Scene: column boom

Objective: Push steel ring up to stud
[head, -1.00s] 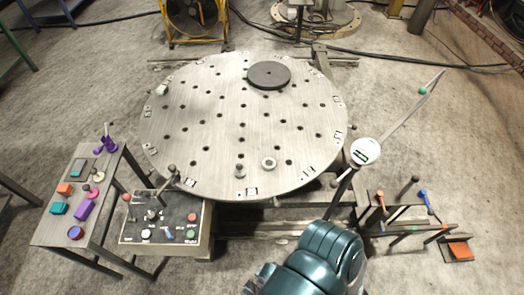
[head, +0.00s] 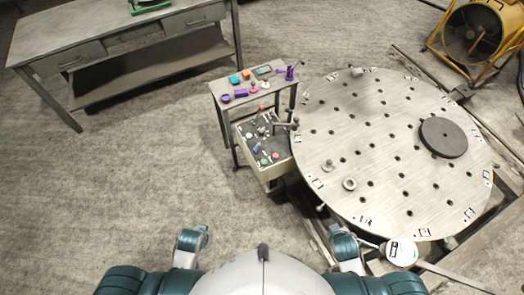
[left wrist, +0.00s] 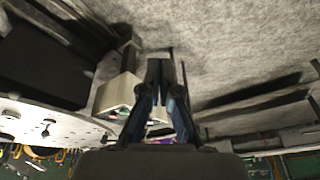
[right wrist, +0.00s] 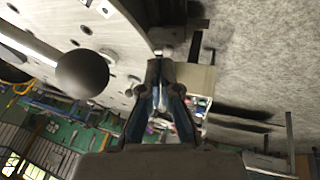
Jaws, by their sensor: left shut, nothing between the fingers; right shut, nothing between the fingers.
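The steel ring (head: 349,184) lies flat on the large round table plate (head: 385,185), near its front left edge. The stud (head: 328,166) stands upright on the plate, up and to the left of the ring in the head view. A small gap shows between ring and stud. My left gripper (left wrist: 159,70) is shut and empty in the left wrist view, with the plate's edge to its left. My right gripper (right wrist: 161,68) is shut and empty in the right wrist view, beside the plate's rim. Neither gripper's fingers show in the head view. Neither gripper touches the ring.
A dark disc (head: 443,137) lies on the plate. A workbench (head: 110,40) stands behind. Floor at left is clear.

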